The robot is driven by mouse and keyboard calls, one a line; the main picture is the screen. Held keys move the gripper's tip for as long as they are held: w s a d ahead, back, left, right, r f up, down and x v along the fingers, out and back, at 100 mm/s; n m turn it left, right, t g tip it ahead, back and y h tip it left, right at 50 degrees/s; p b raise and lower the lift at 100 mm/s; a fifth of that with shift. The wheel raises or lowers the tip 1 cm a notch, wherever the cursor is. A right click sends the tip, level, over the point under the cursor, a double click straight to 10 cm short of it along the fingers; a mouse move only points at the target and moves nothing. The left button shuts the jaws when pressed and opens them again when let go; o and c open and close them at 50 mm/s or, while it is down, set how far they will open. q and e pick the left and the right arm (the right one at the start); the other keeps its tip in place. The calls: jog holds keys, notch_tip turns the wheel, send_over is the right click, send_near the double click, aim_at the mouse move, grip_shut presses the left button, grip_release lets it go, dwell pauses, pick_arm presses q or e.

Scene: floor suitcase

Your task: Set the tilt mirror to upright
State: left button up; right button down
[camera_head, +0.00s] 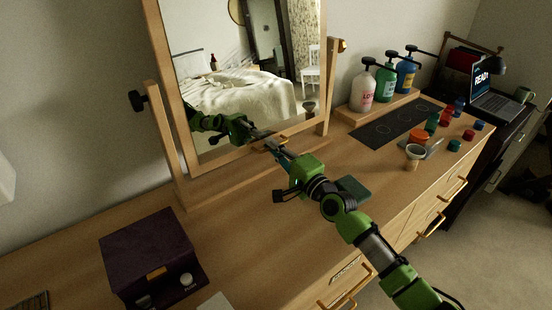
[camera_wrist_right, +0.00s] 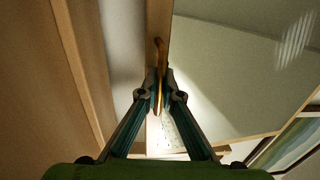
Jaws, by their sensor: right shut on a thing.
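The tilt mirror (camera_head: 240,75) hangs in a wooden frame between two posts of a stand (camera_head: 168,140) on the dresser. A dark knob (camera_head: 138,99) sits on the left post. How far the mirror leans is hard to tell from this view. My right gripper (camera_head: 277,147) is at the middle of the frame's bottom rail, shut on a small brass handle. In the right wrist view the fingertips (camera_wrist_right: 160,88) close around the brass handle (camera_wrist_right: 159,60), with the frame behind it. The mirror reflects my right arm. My left gripper is not in view.
A dark purple box (camera_head: 148,250) stands at front left. A green item (camera_head: 354,189) lies under my right arm. Pump bottles (camera_head: 363,92), a dark mat (camera_head: 385,128), a cup (camera_head: 414,153) and small coloured pots are at right. The dresser top between box and arm is clear.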

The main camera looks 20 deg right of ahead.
jog(key=shift+w+a+f+b, duration=0.25)
jog(key=shift+w+b, duration=0.2)
jog(key=shift+w, duration=0.2)
jog(key=shift+w+a+f+b, duration=0.2)
jog(key=shift+w+b, duration=0.2)
jog(key=shift+w, duration=0.2)
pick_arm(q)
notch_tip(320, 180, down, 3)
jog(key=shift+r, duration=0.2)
pick_arm(e)
jog(key=c, duration=2.2)
grip_release()
jog(key=shift+c, duration=0.2)
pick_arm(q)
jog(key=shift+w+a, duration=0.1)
